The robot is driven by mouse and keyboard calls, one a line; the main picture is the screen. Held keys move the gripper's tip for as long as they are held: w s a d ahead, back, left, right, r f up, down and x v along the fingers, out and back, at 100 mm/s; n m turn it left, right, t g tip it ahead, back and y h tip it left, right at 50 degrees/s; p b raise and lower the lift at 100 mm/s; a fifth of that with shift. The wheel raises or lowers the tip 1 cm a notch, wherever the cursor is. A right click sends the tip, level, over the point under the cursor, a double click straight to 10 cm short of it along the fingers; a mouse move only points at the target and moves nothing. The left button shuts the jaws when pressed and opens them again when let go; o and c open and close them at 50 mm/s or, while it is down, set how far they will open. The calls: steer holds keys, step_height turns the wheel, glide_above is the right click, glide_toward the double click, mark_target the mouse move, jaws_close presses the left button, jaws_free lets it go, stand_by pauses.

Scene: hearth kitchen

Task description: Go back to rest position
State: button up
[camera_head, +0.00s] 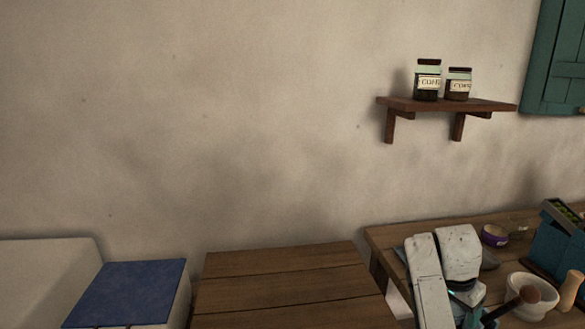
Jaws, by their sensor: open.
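My white arm is in the lower right of the head view, in front of the wooden counter (385,235). My gripper (474,308), small and dark with a teal part by it, is at the lower end of the arm near the bottom edge. It is open, and I see nothing held in it. Its fingertips are hard to make out. A white bowl (517,283) is just to its right in the picture, with a dark round-headed handle in front of it. I cannot tell whether they touch.
A purple tin (495,236), a teal box (553,250) and a light wooden piece (571,290) are on the right counter. A bare wooden top (275,285) and a blue-topped block (130,290) are to the left. A wall shelf (490,104) holds two jars.

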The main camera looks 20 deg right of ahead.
steer(key=s+a+f+n, duration=0.4)
steer(key=a+f, duration=0.4)
steer(key=a, duration=0.1)
steer(key=s+a+f+n+y, duration=0.1)
steer(key=s+a+f+n, duration=0.2)
steer(key=s+a+n, duration=0.3)
steer(key=s+a+f+n+t+y, duration=0.1)
steer(key=s+a+n, duration=0.5)
steer(key=s+a, duration=0.6)
steer(key=s+f+y, duration=0.1)
steer(key=s+f, duration=0.1)
steer(key=s, duration=0.1)
steer(key=shift+f+y, duration=0.25)
steer(key=shift+y, duration=0.05)
